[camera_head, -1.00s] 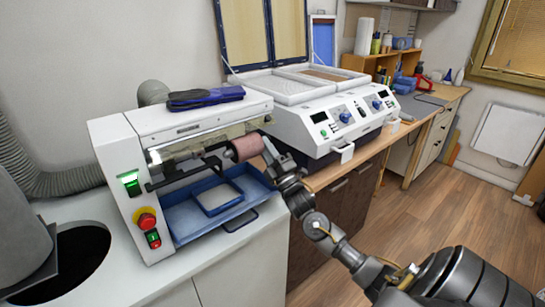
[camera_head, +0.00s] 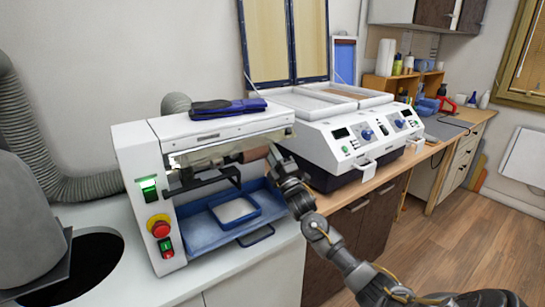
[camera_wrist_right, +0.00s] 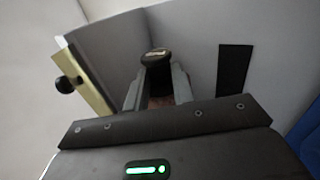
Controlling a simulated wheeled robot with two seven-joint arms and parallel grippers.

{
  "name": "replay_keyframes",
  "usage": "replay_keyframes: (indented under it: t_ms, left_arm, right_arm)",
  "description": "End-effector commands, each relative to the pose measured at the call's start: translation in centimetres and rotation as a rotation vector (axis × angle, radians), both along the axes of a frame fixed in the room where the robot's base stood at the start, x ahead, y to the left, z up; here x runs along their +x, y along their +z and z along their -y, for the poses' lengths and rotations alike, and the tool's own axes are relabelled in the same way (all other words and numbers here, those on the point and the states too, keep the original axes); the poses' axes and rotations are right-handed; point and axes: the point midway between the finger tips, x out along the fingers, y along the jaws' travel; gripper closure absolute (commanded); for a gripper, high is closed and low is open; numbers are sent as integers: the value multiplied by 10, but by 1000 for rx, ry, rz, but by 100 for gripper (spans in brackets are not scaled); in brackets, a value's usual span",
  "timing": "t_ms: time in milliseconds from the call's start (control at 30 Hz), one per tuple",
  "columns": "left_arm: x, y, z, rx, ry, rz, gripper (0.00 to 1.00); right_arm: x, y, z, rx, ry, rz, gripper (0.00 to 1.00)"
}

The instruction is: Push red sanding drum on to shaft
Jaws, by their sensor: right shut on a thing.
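The red sanding drum (camera_head: 257,154) sits under the hood at the right end of the white sanding machine (camera_head: 145,200) in the head view. It lies roughly level, in line with the shaft region (camera_head: 205,162); the shaft itself is hard to make out. My right gripper (camera_head: 275,160) is at the drum's outer right end, shut on it. In the right wrist view my right gripper's fingers (camera_wrist_right: 156,88) stand either side of a reddish part of the drum (camera_wrist_right: 160,102), with a dark round end beyond. How far the drum is on the shaft is hidden. My left gripper is not in view.
A blue tray (camera_head: 195,232) with a smaller blue-rimmed frame (camera_head: 258,207) is below the drum. A dark blue bundle (camera_head: 228,108) lies on top of the machine. A white forming press (camera_head: 350,140) stands close on the right. The floor (camera_head: 445,235) at right is clear.

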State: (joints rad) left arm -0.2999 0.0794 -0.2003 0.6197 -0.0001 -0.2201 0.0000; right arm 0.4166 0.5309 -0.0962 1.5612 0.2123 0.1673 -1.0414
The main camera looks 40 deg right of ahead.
Motion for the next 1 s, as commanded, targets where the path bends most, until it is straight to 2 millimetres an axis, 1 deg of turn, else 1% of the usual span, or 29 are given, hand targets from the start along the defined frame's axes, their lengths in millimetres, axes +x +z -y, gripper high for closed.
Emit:
replay_keyframes:
  t_ms: [567,1000]
  left_arm:
    - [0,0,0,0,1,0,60]
    - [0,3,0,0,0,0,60]
  right_arm:
    - [0,0,0,0,0,1,100]
    - [-2,0,-10,1,1,0,100]
